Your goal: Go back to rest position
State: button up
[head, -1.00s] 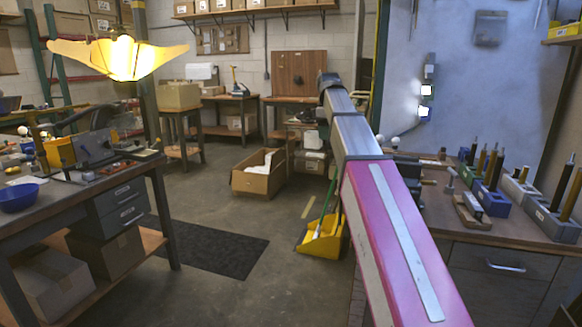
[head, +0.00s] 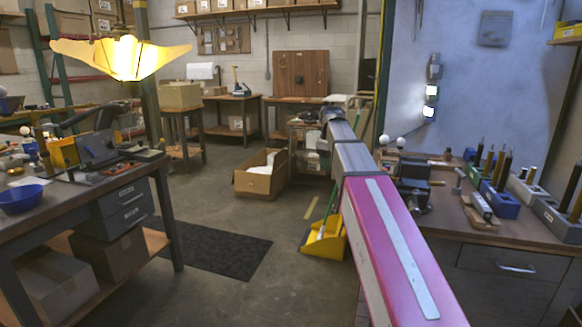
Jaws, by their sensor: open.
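My arm reaches forward from the bottom right of the head view, with a pink link, then a grey link and a dark joint at its far end. My gripper cannot be made out; the end of the arm beyond the dark joint is hidden behind my own links. A lit lamp with a cream, winged shade (head: 122,58) hangs at the upper left, well clear of the arm.
A workbench (head: 95,190) with tools and a blue bowl (head: 20,198) stands left. A right-hand bench (head: 455,225) carries a dark device (head: 413,178) and several tool holders. A cardboard box (head: 262,178) and yellow dustpan (head: 324,240) are on the floor. The middle floor is open.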

jog(key=s+d+f+m, duration=0.1)
jog(key=s+f+m, duration=0.2)
jog(key=s+f, duration=0.4)
jog(key=s+d+f+m, duration=0.2)
jog(key=s+f, duration=0.6)
jog(key=f, duration=1)
jog(key=s+d+f+m, duration=0.2)
jog(key=s+f+m, duration=0.3)
jog(key=f, duration=0.8)
jog(key=shift+s+f+m, duration=0.15)
jog(key=shift+s+m, duration=0.15)
jog(key=shift+s, duration=0.95)
